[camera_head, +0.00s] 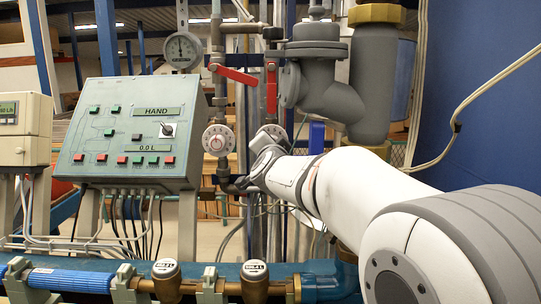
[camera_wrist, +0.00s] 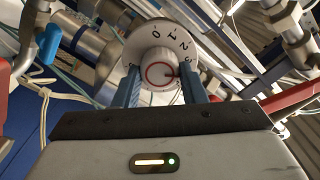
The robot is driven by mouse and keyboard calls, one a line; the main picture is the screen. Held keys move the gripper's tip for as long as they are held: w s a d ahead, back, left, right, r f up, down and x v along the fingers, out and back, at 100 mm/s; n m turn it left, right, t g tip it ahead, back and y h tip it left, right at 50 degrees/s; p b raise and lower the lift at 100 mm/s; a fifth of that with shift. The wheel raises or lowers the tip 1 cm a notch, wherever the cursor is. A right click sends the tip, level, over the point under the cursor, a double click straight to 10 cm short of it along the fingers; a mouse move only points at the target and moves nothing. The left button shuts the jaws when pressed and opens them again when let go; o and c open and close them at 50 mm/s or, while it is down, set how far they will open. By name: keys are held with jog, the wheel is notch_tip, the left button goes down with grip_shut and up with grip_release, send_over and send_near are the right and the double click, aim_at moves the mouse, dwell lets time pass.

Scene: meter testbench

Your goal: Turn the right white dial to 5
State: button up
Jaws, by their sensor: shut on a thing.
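The right white dial (camera_wrist: 140,42) fills the upper middle of the wrist view, with the numbers 0, 1, 2 and 3 readable along its upper rim. Its white centre knob (camera_wrist: 159,57) has a red ring. My gripper (camera_wrist: 160,77) is shut on the knob, one blue-grey finger on each side. The fingers and palm hide the dial's lower part, and 5 cannot be read. In the head view the right dial (camera_head: 275,131) is partly hidden behind my gripper (camera_head: 262,160). The left white dial (camera_head: 218,140) stands free beside it.
A grey-green control panel (camera_head: 130,130) marked HAND stands left of the dials. A pressure gauge (camera_head: 183,50) sits above. Red valve levers (camera_head: 235,76) and thick grey pipes (camera_head: 320,75) crowd the space above my arm. Blue pipework (camera_head: 70,281) with brass meters runs along the front.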

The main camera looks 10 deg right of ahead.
jog(key=shift+f+m+b, duration=0.1)
jog(key=shift+m+b, duration=2.35)
jog(key=shift+m, duration=2.05)
jog(key=o, duration=1)
jog(key=shift+s+a, duration=0.25)
jog(key=shift+s, duration=1.05)
jog(key=shift+s+a, duration=0.25)
jog(key=shift+s, duration=1)
jog(key=shift+s+a, duration=0.25)
jog(key=shift+s, duration=1.05)
jog(key=shift+p, duration=0.4)
